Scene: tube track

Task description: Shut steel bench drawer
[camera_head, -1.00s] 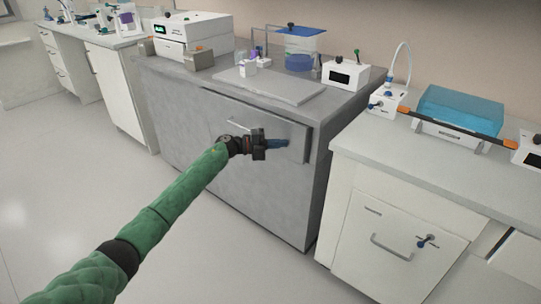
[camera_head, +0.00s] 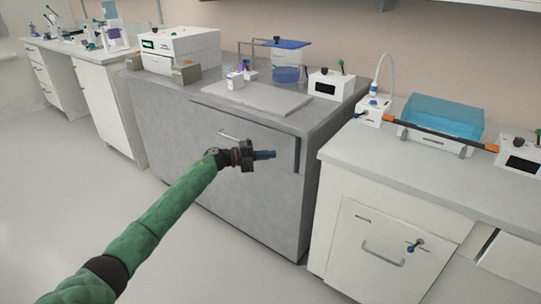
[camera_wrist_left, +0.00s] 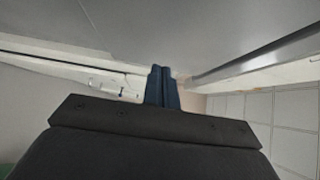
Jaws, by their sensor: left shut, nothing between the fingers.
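The steel bench (camera_head: 150,115) is grey, with one wide drawer (camera_head: 262,132) under its top. A dark strip shows along the drawer front's right edge, so the front stands slightly proud of the bench face. Its bar handle (camera_head: 229,135) is left of my gripper. My left gripper (camera_head: 272,154) is shut and empty, in front of the drawer's right half. In the left wrist view its blue fingertips (camera_wrist_left: 162,75) are together, close to a grey panel; I cannot tell whether they touch it. My right gripper is not in view.
On the bench are a grey slab (camera_head: 260,97), a clear tank with a blue lid (camera_head: 288,62) and a white box device (camera_head: 326,84). A white cabinet (camera_head: 375,225) stands close on the right. The floor in front is clear.

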